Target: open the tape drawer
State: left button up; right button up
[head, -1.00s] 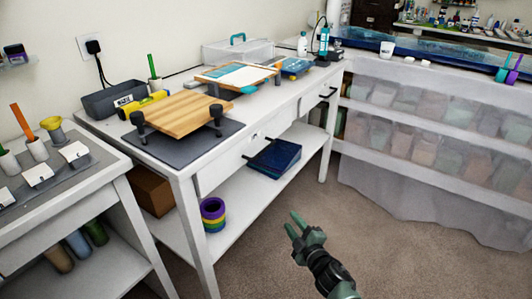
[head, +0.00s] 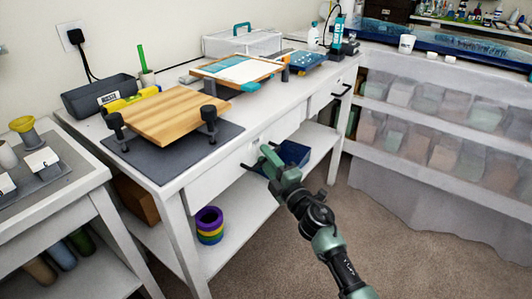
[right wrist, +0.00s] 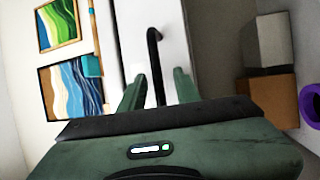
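The workbench has a white drawer (head: 213,187) under its top, left of a second drawer (head: 321,101). It looks closed. My right gripper (head: 267,158) is in front of its black bar handle, partly covering it. In the right wrist view, the handle (right wrist: 154,62) lies between the two green fingertips of the right gripper (right wrist: 157,88), against the white drawer front (right wrist: 134,30). The fingers are apart, with a gap on each side of the handle. My left gripper is not in view. No drawer label is readable.
Stacked coloured tape rolls (head: 209,225) and a blue bin (head: 294,153) sit on the lower shelf (head: 235,228). A wooden board (head: 165,115) rests on black supports above the drawer. The carpet (head: 265,275) in front is clear.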

jog(key=shift+c, duration=0.3)
grip_shut()
dwell(1.2)
